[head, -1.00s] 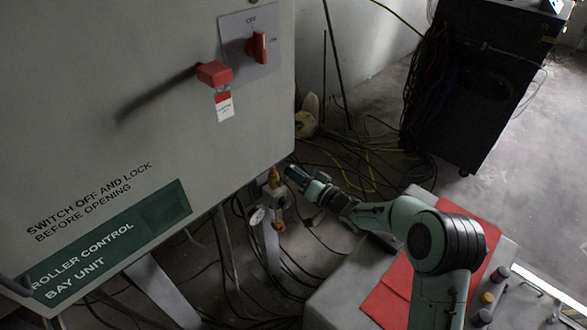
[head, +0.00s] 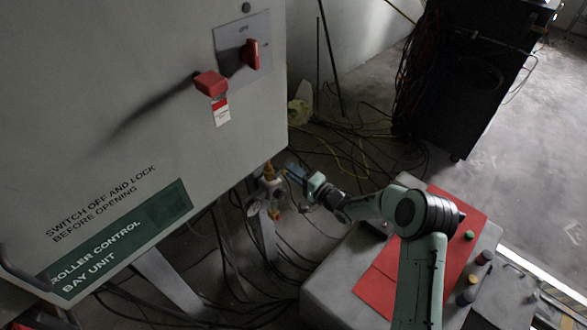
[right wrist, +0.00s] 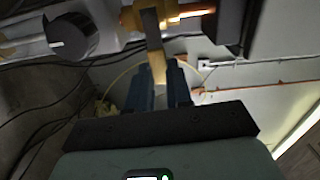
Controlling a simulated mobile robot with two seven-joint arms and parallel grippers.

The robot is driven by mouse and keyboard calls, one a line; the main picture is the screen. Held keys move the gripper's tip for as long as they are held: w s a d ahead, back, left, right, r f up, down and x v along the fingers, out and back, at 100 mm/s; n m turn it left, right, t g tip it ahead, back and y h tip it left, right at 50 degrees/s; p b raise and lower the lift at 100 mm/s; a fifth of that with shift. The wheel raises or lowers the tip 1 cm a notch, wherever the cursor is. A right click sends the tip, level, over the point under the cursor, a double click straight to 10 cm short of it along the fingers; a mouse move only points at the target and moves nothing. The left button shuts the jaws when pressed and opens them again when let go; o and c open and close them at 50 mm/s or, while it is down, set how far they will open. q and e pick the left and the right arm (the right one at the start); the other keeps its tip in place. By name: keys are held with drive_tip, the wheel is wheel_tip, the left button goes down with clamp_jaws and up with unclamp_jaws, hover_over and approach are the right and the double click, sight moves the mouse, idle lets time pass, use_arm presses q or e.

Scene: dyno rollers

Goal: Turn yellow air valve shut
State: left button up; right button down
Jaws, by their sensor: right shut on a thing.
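The air valve (head: 269,176) sits on a small brass-and-grey fitting on a post, below the right lower corner of the grey cabinet. My right gripper (head: 290,172) is at the right side of the valve. In the right wrist view, its two dark blue fingers (right wrist: 159,88) are closed around the yellow end of the valve lever (right wrist: 157,68). The lever's dark part runs up to the brass body. How far the valve is turned is hard to tell. My left gripper is not in view.
The cabinet (head: 110,110) with a red rotary switch (head: 251,54) and red lock (head: 210,83) stands at left. Cables lie on the floor behind the gripper. A grey console (head: 335,275) with a red panel stands below my right arm. A black rack (head: 455,80) stands at back right.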

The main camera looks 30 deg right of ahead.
drive_tip(key=shift+f+m, duration=0.3)
drive_tip(key=shift+m, duration=0.1)
drive_tip(key=c, duration=1)
unclamp_jaws()
drive_tip(key=shift+r, duration=0.1)
drive_tip(key=v, duration=1.3)
drive_tip(key=shift+s+d, duration=0.1)
drive_tip(key=shift+s, duration=0.1)
